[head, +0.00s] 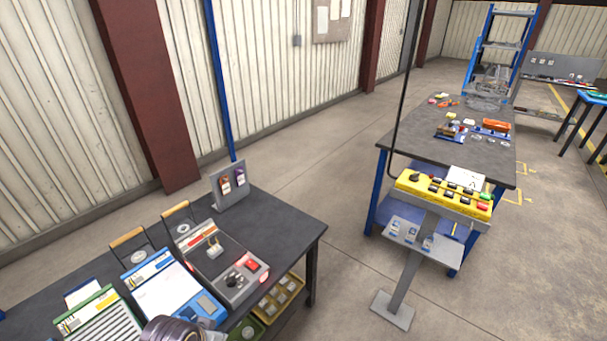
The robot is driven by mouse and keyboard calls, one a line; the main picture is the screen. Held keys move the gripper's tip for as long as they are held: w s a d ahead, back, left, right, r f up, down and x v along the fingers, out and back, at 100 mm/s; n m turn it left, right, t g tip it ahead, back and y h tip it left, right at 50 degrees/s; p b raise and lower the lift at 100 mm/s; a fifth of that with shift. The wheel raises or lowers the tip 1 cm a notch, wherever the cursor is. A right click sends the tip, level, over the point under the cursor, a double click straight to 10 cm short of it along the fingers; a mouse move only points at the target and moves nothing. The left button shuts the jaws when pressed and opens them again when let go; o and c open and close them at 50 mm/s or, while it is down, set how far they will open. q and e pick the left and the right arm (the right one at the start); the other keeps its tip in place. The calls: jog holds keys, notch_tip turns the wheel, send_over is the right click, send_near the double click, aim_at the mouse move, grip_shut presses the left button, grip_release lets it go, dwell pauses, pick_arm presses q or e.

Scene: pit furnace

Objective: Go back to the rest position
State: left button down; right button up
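Neither of my grippers shows in the head view. A dark table (270,226) stands at the lower left. On it are a grey control box (240,283) with a red button and a dark knob, a blue-framed panel (165,290), and a green-framed panel (95,318). A grey upright stand (229,188) holding small brown and purple items is at its back. A dark ribbed round thing (172,331) is cut off by the bottom edge; I cannot tell what it is.
A yellow button pendant (443,193) sits on a grey post stand (408,285) at the right. Behind it is a workbench (420,146) with loose parts. A blue ladder (478,60) stands farther back. Open floor (335,205) lies between the tables.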

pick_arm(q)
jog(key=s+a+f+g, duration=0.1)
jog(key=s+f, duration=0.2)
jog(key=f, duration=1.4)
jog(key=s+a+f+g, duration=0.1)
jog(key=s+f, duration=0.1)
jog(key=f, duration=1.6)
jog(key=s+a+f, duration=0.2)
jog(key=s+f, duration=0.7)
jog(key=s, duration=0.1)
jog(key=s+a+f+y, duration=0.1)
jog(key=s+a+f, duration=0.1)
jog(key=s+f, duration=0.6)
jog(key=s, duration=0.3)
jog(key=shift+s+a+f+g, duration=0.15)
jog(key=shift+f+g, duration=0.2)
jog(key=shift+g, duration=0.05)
